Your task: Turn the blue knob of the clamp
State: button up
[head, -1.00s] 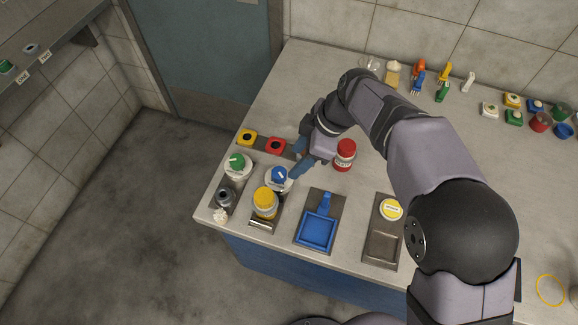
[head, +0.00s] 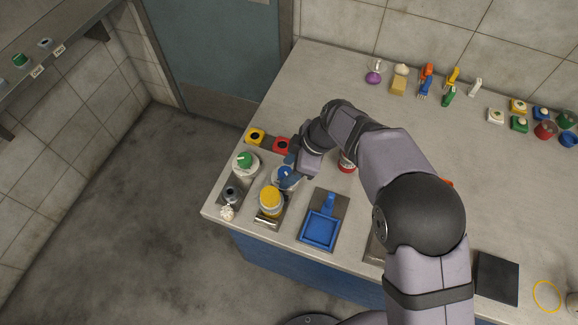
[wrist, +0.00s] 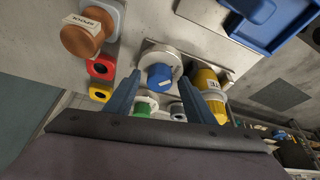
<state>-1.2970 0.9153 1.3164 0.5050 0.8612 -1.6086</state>
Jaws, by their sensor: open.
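The blue knob (head: 285,173) sits on a round pale base toward the front left of the counter. In the wrist view the blue knob (wrist: 159,76) has a white mark and sits on its white round base. My gripper (head: 288,168) is open at the knob. In the wrist view its two blue fingers (wrist: 163,90) stand on either side of the knob, with gaps visible. In the head view my fingers partly cover the knob. I cannot tell whether either finger touches it.
Red (head: 282,145) and yellow (head: 255,137) square pieces lie behind. A blue tray (head: 320,230) is to the right.

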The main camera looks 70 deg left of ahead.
jog(key=c, duration=1.1)
jog(key=shift+o, duration=0.2)
